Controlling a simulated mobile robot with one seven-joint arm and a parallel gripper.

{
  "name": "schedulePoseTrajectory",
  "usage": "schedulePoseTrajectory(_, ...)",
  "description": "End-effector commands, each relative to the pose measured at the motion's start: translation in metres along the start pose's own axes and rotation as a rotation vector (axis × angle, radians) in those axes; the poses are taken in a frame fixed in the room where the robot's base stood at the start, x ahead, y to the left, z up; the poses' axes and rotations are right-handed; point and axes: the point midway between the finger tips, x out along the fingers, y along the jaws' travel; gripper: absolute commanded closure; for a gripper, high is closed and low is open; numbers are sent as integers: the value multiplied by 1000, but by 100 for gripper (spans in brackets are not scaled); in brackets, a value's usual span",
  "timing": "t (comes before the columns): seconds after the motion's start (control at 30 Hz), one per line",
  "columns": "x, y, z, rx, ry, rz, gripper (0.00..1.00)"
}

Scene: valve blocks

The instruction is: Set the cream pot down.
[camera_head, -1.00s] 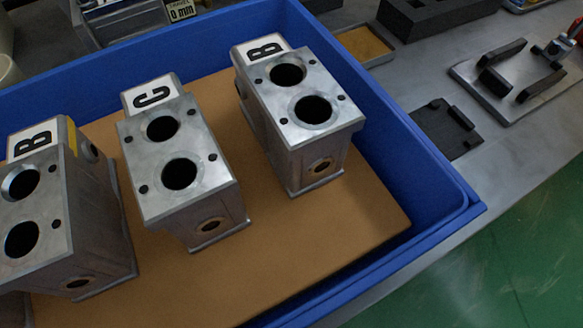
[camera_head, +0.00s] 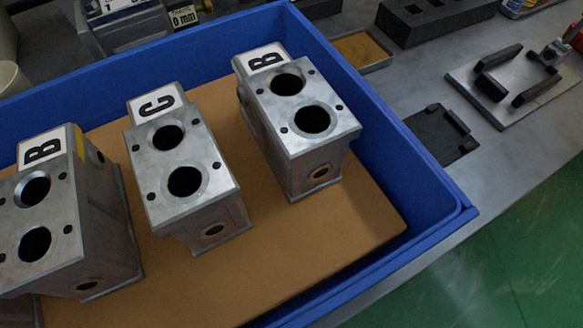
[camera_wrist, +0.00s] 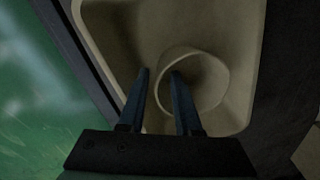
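In the wrist view the cream pot (camera_wrist: 215,82) is a round, open vessel, seen from above at a slant. It is inside a larger cream tray (camera_wrist: 238,112) with rounded corners; whether its base touches the tray floor I cannot tell. My gripper (camera_wrist: 160,73) has its two dark fingers apart at the pot's left side. The right finger reaches over the pot's opening and the left finger is outside the wall. A gap shows between the fingers, with the pot's near-left wall between them. My gripper is not in the head view.
In the head view a blue crate (camera_head: 425,165) holds metal valve blocks marked B (camera_head: 305,115) and C (camera_head: 185,180), and another B (camera_head: 40,215). A cream rounded object (camera_head: 10,78) is cut off at the left edge. Green floor (camera_head: 510,255) lies lower right.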

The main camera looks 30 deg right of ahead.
Motion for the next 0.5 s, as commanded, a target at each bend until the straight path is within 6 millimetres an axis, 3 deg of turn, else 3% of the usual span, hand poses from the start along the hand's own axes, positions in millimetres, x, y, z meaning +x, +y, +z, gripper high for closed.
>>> schedulePoseTrajectory(0.03, -16, -1, 0, 0, 0, -1, 67)
schedulePoseTrajectory(0.2, -43, -1, 0, 0, 0, -1, 67)
schedulePoseTrajectory(0.5, -58, 0, 0, 0, 0, 1, 67)
